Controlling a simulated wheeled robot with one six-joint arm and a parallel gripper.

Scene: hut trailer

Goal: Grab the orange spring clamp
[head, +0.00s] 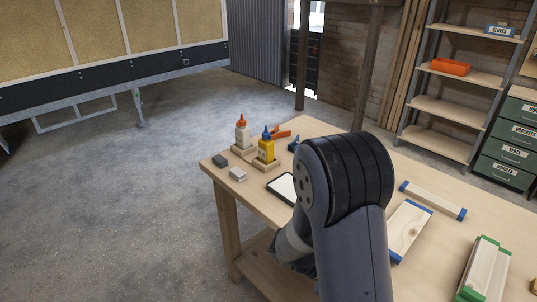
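A small orange item (281,133) that looks like the orange spring clamp lies on the workbench (240,197), near its far edge. It is just behind the bottle with the blue cap, which partly covers it. A small blue item (293,146), perhaps another clamp, lies to its right, partly hidden by my arm. My arm rises in the middle of the view, in front of the bench. My gripper is not in view, so its opening cannot be seen.
A white bottle with an orange cap (242,134) and a yellow bottle with a blue cap (266,147) stand on wooden bases. Grey blocks (221,161) and a dark-framed tablet-like item (283,188) lie nearer. Blue-ended boards (408,230) lie right. Shelves (447,110) stand behind.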

